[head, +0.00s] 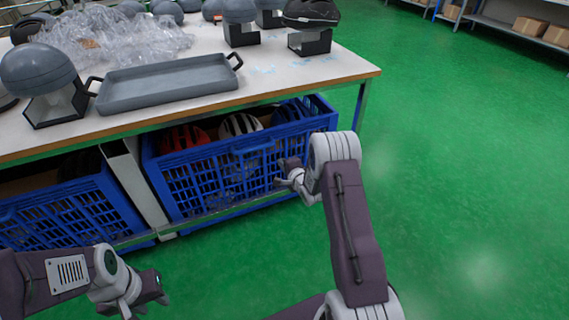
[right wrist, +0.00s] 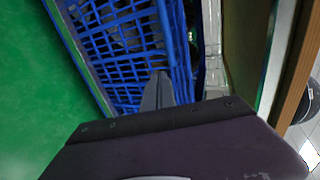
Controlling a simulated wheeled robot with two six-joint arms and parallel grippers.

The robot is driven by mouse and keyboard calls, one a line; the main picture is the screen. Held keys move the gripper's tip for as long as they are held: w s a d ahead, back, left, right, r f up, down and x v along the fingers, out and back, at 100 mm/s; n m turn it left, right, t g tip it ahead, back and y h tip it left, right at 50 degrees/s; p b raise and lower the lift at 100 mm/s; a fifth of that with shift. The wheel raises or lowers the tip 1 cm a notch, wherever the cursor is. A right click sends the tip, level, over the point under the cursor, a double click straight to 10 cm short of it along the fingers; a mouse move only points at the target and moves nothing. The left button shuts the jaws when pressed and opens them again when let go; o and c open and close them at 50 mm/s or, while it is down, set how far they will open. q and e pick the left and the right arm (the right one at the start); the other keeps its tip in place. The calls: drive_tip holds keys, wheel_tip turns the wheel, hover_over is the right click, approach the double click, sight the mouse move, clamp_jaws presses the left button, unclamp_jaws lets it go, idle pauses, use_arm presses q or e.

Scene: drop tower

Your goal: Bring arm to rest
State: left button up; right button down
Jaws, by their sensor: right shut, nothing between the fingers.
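My right arm reaches up from the bottom of the head view. Its gripper (head: 287,174) is at the front of the right blue crate, below the table edge. In the right wrist view the gripper's fingers (right wrist: 158,92) are together and empty, with the crate's lattice wall behind them. I cannot tell whether they touch the crate. My left gripper (head: 142,296) is low at the bottom left of the head view, in front of the crates. Its fingers are too small and angled to read.
The right blue crate (head: 212,188) holds helmets on the lower shelf. Another blue crate (head: 75,217) stands left of it. The white table (head: 290,82) above carries a grey tray (head: 170,88), helmets on stands and clear plastic wrap. Green floor on the right is free.

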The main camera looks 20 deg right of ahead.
use_arm(q)
drive_tip(key=shift+f, duration=0.5)
use_arm(e)
drive_tip(key=shift+s, duration=0.65)
